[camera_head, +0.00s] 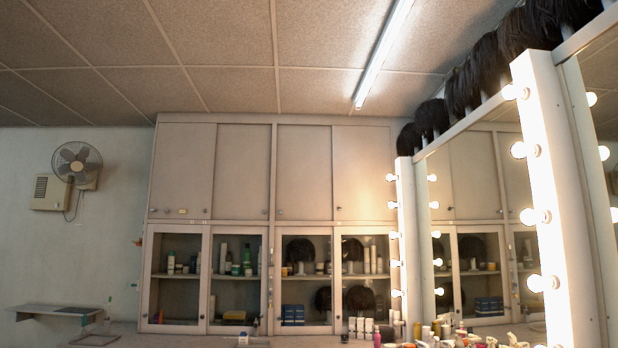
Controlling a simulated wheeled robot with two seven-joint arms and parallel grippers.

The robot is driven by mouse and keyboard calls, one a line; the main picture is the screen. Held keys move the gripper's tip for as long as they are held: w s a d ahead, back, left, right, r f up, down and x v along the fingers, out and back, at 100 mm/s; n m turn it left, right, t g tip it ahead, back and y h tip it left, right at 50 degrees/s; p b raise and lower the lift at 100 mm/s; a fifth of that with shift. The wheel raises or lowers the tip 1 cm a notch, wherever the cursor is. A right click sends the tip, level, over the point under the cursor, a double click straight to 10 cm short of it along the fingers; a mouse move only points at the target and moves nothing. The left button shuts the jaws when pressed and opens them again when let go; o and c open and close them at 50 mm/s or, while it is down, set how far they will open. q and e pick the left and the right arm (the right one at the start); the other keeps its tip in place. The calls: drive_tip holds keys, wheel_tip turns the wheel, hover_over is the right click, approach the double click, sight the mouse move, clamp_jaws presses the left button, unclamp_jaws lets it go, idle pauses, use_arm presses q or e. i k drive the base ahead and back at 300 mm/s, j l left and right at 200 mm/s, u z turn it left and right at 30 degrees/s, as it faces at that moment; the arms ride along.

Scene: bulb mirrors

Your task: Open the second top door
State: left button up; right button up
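A tall beige cabinet stands against the far wall in the head view. Its top row has several plain doors side by side, all looking shut. The second top door from the left (242,170) has a small dark knob (264,212) near its lower right corner. The first top door (182,165) is to its left and the third top door (304,170) to its right, past a vertical post. Neither of my grippers shows in this view.
Below are glass-fronted doors (236,275) with bottles and wigs behind them. A counter (205,341) runs in front. A bulb-lit mirror (470,235) fills the right side, with bottles below it. A small shelf (60,310) juts from the left wall under a fan (78,163).

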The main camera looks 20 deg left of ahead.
sight(304, 173)
drive_tip(key=i+j+u, duration=0.35)
drive_tip(key=i, duration=0.2)
drive_tip(key=i+j+u, duration=0.3)
drive_tip(key=i, duration=0.3)
drive_tip(key=i+u, duration=0.35)
drive_tip(key=i, duration=3)
drive_tip(key=i+j+z, duration=0.1)
drive_tip(key=i+z, duration=0.2)
drive_tip(key=i, duration=0.25)
drive_tip(key=i+j+z, duration=0.3)
drive_tip(key=i, duration=0.25)
drive_tip(key=i+j+z, duration=0.35)
drive_tip(key=i, duration=0.15)
drive_tip(key=l, duration=0.1)
